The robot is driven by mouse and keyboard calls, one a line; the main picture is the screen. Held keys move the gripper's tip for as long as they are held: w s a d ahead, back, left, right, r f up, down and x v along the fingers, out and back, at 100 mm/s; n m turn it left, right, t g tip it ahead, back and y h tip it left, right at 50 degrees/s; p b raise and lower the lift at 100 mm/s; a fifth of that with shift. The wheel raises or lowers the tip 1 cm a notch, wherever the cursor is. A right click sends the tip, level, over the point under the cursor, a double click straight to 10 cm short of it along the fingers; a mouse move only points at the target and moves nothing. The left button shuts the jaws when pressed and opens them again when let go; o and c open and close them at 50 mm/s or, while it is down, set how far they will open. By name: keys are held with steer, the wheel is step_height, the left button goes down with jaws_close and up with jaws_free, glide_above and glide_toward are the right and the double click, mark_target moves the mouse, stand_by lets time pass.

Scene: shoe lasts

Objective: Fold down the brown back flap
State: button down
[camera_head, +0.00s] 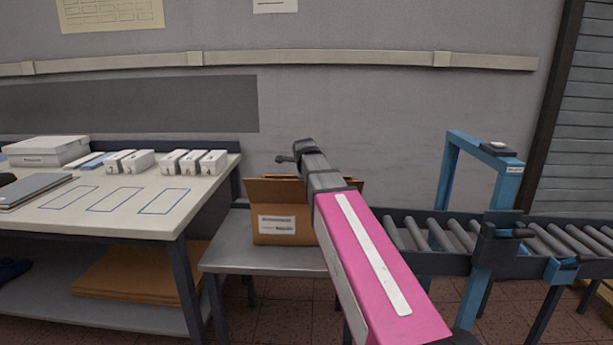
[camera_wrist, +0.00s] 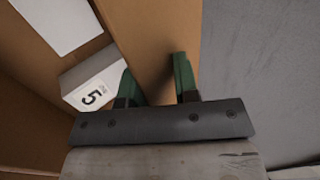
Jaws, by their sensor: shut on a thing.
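An open brown carton (camera_head: 263,239) with a white label on its front stands on a grey metal table. Brown cardboard (camera_head: 272,190) stands up above its front edge, and a bit shows right of my arm. My arm reaches over the carton and hides its right part; the fingertips cannot be made out in the head view. In the wrist view, my gripper's green fingers (camera_wrist: 158,84) are shut on a brown flap (camera_wrist: 150,35) between them. Which flap this is cannot be told surely.
A white sheet (camera_wrist: 58,20) shows near the box. A workbench (camera_head: 110,222) with several small white boxes stands left. A roller conveyor (camera_head: 440,235) with a blue frame (camera_head: 449,175) stands right. A grey wall is behind. The small table's left part (camera_head: 228,252) is bare.

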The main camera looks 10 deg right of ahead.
steer(key=shift+f, duration=0.15)
steer(key=c, duration=1.3)
jaws_free()
steer(key=v, duration=1.1)
steer(key=shift+w+a, duration=0.1)
